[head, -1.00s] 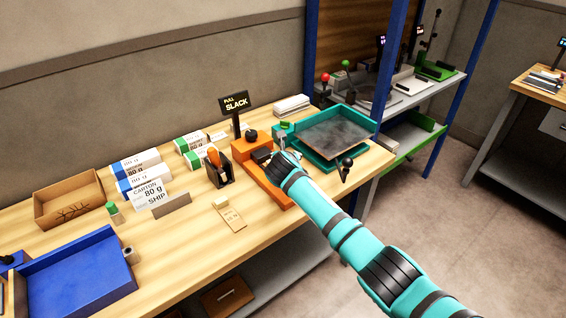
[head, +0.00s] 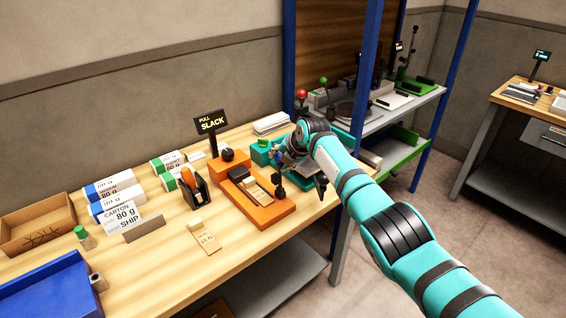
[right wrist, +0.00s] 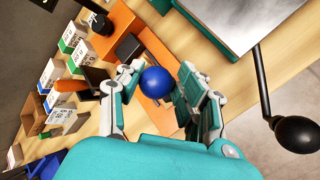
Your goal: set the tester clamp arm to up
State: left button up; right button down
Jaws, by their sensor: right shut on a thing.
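The orange tester (head: 262,212) stands on the wooden bench, with a black pad and a pale strip on its bed. It also shows in the right wrist view (right wrist: 118,22). My right gripper (head: 288,153) is above the tester's back right side, near the teal tray. In the right wrist view its fingers (right wrist: 155,92) are shut on a round blue knob (right wrist: 156,82). The clamp arm under the knob is hidden, so I cannot tell its angle. A small sign (head: 211,122) behind the tester reads "PULL SLACK". My left gripper is out of view.
A teal tray unit (right wrist: 190,12) with a black-knobbed lever (right wrist: 294,133) is close to the right gripper. A black holder (head: 195,192) with an orange handle, labelled packs (head: 105,190) and a blue tray (head: 45,290) stand left.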

jog(key=shift+w+a+r, duration=0.1)
jog(key=shift+a+r, duration=0.2)
jog(key=shift+r, duration=0.1)
jog(key=c, duration=1.1)
grip_release()
jog(key=shift+o, duration=0.8)
jog(key=shift+w+f, duration=0.1)
jog(key=shift+a+f, duration=0.1)
jog(key=shift+f, duration=0.05)
jog(key=shift+d+f, duration=0.15)
jog(key=shift+d, duration=0.05)
jog(key=v, duration=1.2)
